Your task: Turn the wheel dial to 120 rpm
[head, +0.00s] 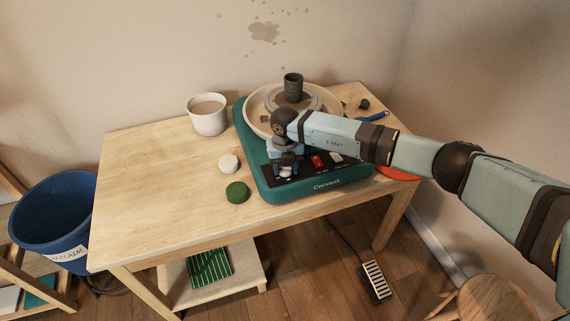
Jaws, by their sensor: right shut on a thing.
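The pottery wheel (260,180) is a teal unit on the wooden table, with a beige splash pan (256,122) and a dark clay cylinder (293,87) standing at its middle. Its front panel is black with a red switch (317,161). My right gripper (286,172) points down at the left part of this panel. It is shut on a small pale knob, the wheel dial (286,175), which is mostly hidden by the fingers. The dial's scale and setting cannot be read. My left gripper is not in view.
A cup of beige liquid (207,117), a white lump (229,164) and a green round sponge (237,192) stand left of the wheel. A red disc (398,174) lies at right under my arm. The table's left half is clear. A blue bucket (50,220) stands at left, a pedal (375,283) on the floor.

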